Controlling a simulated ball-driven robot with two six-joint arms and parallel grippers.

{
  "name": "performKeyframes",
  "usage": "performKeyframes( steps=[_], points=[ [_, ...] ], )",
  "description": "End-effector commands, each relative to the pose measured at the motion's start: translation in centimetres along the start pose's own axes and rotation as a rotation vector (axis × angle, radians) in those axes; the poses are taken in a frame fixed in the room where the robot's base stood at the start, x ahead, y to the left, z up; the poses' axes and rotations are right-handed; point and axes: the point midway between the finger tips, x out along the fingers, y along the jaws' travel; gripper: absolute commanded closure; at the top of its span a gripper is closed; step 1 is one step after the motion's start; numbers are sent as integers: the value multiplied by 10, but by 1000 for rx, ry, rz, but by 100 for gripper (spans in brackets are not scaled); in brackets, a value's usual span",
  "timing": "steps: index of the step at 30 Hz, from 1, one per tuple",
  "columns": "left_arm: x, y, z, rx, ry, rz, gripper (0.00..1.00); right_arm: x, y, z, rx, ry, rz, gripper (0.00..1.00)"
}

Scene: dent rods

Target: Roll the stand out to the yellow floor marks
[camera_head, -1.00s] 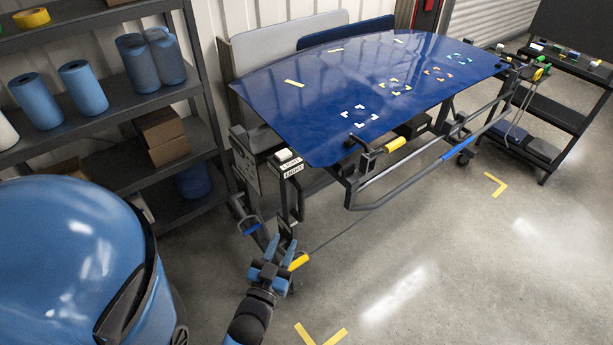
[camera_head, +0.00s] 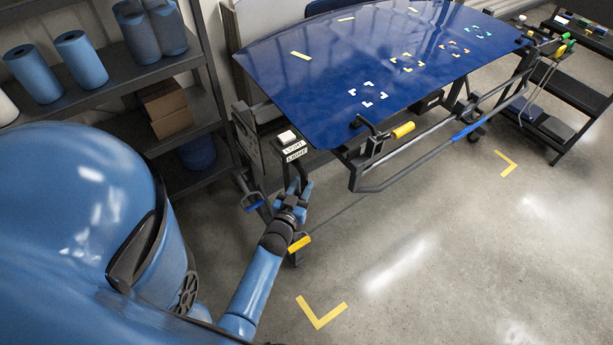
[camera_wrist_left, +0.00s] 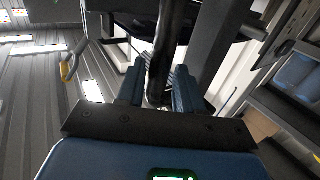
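The wheeled stand has a dark frame (camera_head: 355,180) and carries a large blue glossy panel (camera_head: 330,90). One yellow L-shaped floor mark (camera_head: 321,313) lies in front of the stand's near end, another (camera_head: 506,163) farther right; both are clear of the stand. My left gripper (camera_head: 295,188) is at the stand's near end, just below the labelled white-topped box (camera_head: 290,143). In the left wrist view a dark upright bar (camera_wrist_left: 167,40) runs between its two blue fingers, which stand apart; firm contact does not show. My right gripper is not in view.
A shelf rack (camera_head: 120,75) with blue rolls stands at left. A dark cart (camera_head: 575,90) stands at the right beyond the stand. The grey floor (camera_head: 430,250) in front of the stand is clear. A yellow pedal-like part (camera_head: 299,243) sits low by my left wrist.

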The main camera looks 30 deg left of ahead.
Motion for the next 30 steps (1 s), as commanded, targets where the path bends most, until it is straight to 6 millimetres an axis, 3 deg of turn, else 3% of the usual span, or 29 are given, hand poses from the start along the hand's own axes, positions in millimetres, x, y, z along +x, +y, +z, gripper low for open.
performKeyframes(
  steps=[9,21,22,28,30],
  points=[
    [37,0,0,1,0,0,64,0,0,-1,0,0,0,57],
    [43,0,0,0,0,0,64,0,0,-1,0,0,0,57],
    [43,0,0,0,0,0,66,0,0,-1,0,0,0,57],
    [42,0,0,0,0,0,97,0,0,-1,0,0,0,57],
    [42,0,0,0,0,0,100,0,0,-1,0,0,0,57]
  ],
)
